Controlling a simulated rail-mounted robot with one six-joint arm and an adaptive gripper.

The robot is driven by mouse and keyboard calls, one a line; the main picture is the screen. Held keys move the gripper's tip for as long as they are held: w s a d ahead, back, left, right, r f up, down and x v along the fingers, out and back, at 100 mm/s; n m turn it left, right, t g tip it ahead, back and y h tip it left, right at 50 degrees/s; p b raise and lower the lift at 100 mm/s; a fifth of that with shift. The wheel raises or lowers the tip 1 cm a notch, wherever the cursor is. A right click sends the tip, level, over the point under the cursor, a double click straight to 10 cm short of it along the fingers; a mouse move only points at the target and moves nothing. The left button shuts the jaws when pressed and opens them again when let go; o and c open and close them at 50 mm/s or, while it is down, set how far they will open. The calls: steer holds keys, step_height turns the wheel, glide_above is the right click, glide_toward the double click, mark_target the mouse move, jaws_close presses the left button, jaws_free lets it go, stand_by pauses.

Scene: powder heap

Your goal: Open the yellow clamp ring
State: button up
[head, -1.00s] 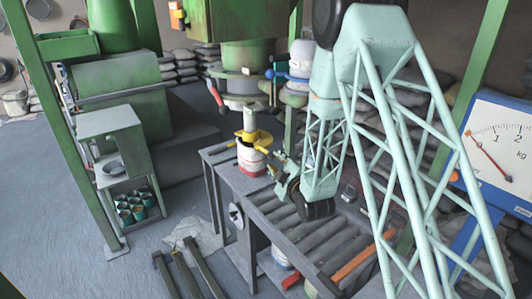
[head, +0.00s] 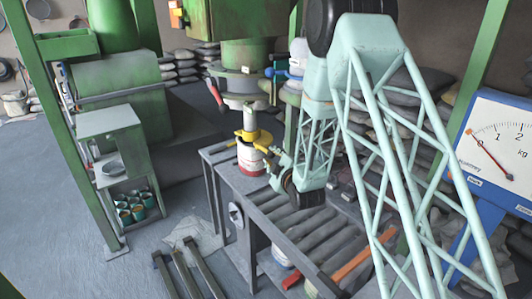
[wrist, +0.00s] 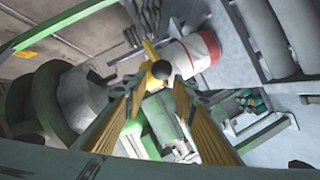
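The yellow clamp ring (head: 253,137) sits around the upper part of a white and red canister (head: 250,160), under the press. In the wrist view, a yellow part of it (wrist: 150,48) with a dark round knob (wrist: 162,70) shows just ahead of the fingertips, with the canister (wrist: 203,50) to the right. My gripper (wrist: 157,88) has its two yellow-ribbed fingers apart, with the knob in line with the gap. I cannot tell whether they touch it. In the head view my gripper (head: 280,170) is just right of the canister.
The canister stands at the far end of a roller table (head: 290,215). A press with a red-handled lever (head: 215,95) hangs above it. A blue dial scale (head: 495,150) stands at the right. Metal bars (head: 185,270) lie on the floor.

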mark_target(268, 152)
steer(key=shift+b+x, duration=0.5)
steer(key=shift+x, duration=3.65)
steer(key=shift+c, duration=0.5)
jaws_close()
